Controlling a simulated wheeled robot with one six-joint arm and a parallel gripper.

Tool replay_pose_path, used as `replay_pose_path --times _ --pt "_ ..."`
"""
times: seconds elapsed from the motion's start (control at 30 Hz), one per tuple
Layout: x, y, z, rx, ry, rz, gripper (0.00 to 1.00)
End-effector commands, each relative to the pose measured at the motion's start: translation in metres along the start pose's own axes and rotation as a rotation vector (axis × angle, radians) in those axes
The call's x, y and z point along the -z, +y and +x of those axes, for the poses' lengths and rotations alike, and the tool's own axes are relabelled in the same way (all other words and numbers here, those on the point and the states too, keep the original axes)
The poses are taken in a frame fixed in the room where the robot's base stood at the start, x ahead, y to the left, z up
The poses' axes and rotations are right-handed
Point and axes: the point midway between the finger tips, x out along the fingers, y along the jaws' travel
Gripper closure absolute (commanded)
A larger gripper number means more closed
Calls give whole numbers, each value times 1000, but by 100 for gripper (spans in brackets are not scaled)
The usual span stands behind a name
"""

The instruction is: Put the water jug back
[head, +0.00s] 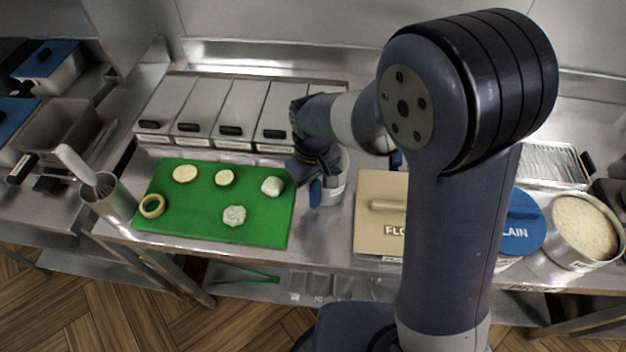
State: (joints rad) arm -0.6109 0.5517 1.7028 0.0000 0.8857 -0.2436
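A pale grey, jug-like vessel (337,186) stands on the steel counter just right of the green board. It is probably the water jug, but my arm and gripper cover much of it and no handle or spout shows clearly. My gripper (316,184) points down at this vessel, with a blue-tipped finger in front of its left side. The other finger is hidden, so I cannot tell whether the gripper is closed on it.
A green board (209,225) holds several dough rounds and a ring. Lidded steel bins (238,108) line the back. A steel pot with a utensil (108,198) stands left. A beige flour lid (376,231), a blue lid (522,232) and a round tub (583,228) lie right.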

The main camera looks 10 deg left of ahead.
Motion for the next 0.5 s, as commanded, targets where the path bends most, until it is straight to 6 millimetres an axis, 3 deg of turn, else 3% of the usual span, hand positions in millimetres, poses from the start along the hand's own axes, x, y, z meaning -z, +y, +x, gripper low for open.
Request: replay_pose_path --times 0.27,0.5 --pt "0 0 3 0 1 0 100" --pt "0 0 3 0 -1 0 79"
